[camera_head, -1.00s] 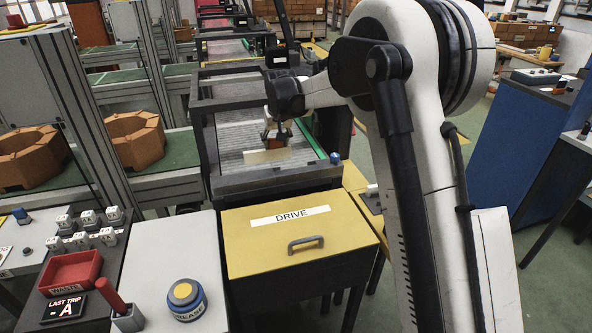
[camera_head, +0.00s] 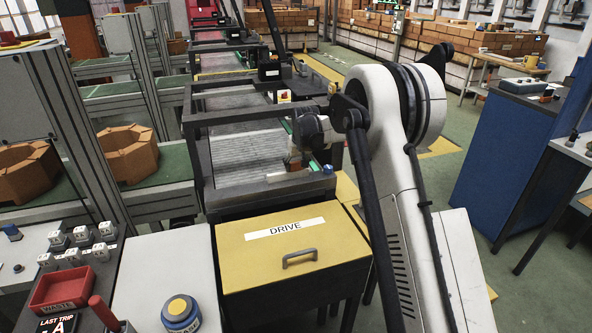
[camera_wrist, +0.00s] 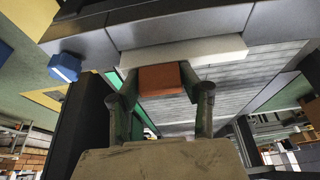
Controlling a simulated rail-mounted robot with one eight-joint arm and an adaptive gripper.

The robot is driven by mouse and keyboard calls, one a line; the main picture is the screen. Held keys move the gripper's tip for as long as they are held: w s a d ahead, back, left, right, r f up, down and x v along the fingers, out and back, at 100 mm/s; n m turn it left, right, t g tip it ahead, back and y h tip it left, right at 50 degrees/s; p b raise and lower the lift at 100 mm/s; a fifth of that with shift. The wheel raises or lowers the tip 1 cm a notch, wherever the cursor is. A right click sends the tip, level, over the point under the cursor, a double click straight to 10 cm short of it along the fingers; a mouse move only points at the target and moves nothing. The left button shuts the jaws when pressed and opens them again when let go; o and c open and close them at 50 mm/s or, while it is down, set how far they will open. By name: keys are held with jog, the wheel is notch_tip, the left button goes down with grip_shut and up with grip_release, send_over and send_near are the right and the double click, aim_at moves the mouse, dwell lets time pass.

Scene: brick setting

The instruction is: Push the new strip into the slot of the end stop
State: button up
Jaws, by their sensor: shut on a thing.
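The new strip (camera_head: 290,175) is a pale cream bar with an orange-brown block at its middle. In the wrist view the strip (camera_wrist: 185,52) lies along the dark grey end stop (camera_wrist: 180,25), with its long edge against or very near it. The end stop (camera_head: 262,194) spans the near end of the conveyor in the head view. My gripper (camera_head: 296,161) is over the right part of the conveyor end. In the wrist view my gripper (camera_wrist: 160,100) is shut on the orange-brown block (camera_wrist: 159,78). The slot cannot be made out, so I cannot tell whether the strip is in it.
A blue knob (camera_head: 328,169) sits at the end stop's right corner. The yellow DRIVE box (camera_head: 290,242) stands in front of the conveyor. The grey conveyor bed (camera_head: 245,153) behind the strip is clear. Dark frame bars (camera_head: 193,150) run along its side.

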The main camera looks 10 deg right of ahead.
jog(key=shift+f, duration=1.05)
jog(key=shift+f, duration=0.2)
jog(key=o, duration=1.2)
jog(key=shift+r, duration=0.1)
